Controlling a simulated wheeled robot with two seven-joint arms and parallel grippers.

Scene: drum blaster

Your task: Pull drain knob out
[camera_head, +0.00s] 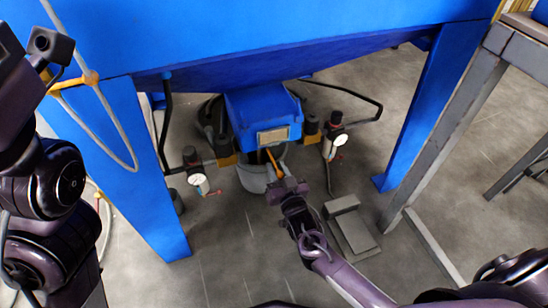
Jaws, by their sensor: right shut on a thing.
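My right gripper (285,186) reaches in from the lower right and is shut at the lower end of a thin orange piece, which I take to be the drain knob (272,157). This piece stands under the blue box (262,118) at the bottom of the blaster's blue hopper. The jaws hide the part they hold. A grey bucket (251,180) sits below the box, just left of the gripper. My left arm stands along the left edge of the picture; its gripper cannot be made out.
Pressure gauges (200,183) (340,140) with pipes flank the blue box. Blue legs (150,170) (424,110) stand on both sides. A grey pedal (351,227) lies on the floor right of my right arm. A grey hose (110,120) hangs at the left. A grey frame stands at the right.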

